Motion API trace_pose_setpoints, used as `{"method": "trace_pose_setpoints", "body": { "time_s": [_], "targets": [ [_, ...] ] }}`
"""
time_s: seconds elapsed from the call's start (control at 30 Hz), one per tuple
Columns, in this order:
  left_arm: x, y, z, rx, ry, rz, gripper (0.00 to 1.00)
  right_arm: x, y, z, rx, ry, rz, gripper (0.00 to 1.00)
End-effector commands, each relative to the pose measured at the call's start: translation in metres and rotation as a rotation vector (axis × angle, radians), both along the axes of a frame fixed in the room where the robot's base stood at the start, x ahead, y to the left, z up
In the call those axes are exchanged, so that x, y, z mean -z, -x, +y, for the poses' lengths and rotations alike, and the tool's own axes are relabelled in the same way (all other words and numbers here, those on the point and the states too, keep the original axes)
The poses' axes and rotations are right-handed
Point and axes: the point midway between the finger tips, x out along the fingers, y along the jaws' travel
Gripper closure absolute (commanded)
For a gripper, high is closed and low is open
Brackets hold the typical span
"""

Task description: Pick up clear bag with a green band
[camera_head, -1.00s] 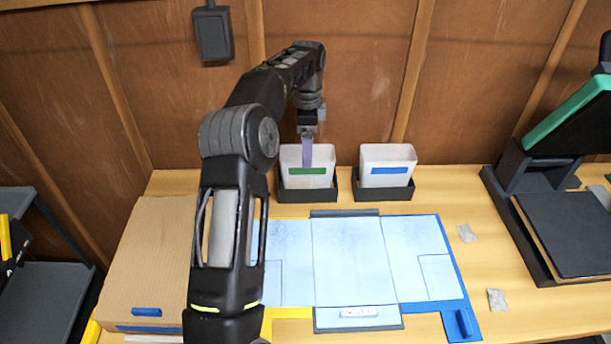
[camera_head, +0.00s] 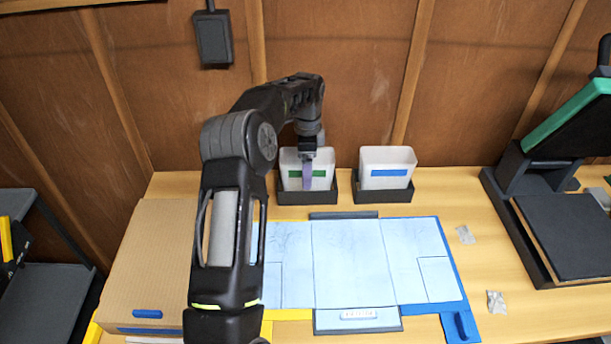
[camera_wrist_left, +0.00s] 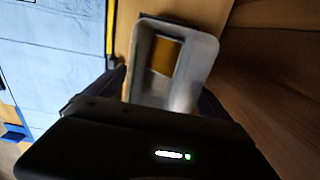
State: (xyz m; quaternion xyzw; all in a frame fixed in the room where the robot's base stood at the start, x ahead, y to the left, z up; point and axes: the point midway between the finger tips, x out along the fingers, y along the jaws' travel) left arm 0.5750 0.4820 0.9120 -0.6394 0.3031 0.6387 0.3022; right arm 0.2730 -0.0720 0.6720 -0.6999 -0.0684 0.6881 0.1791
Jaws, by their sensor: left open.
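I cannot make out a clear bag with a green band for certain. A whitish bin with a green label (camera_head: 292,173) stands in a black holder (camera_head: 290,197) at the back of the table. My left gripper (camera_head: 307,178) is open at this bin, and its pale purple finger overlaps the green label in the head view. In the left wrist view the pale bin (camera_wrist_left: 207,50) lies ahead of my open jaws, with a tan patch (camera_wrist_left: 165,56) showing inside its rim. Whether the finger touches the bin, I cannot tell. My right gripper is not in view.
A similar bin with a blue label (camera_head: 387,160) stands to the right. Two small clear bags (camera_head: 465,235) (camera_head: 496,301) lie on the table's right side. A blue-white mat (camera_head: 355,260) covers the middle. A cardboard box (camera_head: 150,250) is at left, a black-and-green press (camera_head: 560,170) at right.

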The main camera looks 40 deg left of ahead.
Motion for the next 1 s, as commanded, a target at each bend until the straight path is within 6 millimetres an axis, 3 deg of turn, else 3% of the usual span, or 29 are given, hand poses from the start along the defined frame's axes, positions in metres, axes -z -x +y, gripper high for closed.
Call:
{"method": "trace_pose_setpoints", "body": {
  "time_s": [0.5, 1.0],
  "targets": [
    [-0.0004, 0.0, 0.0003, 0.0, 0.0, 0.0, 0.07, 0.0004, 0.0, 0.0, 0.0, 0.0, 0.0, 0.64],
    [-0.0005, 0.0, 0.0002, 0.0, 0.0, 0.0, 0.48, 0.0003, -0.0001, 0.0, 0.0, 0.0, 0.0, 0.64]
  ]
}}
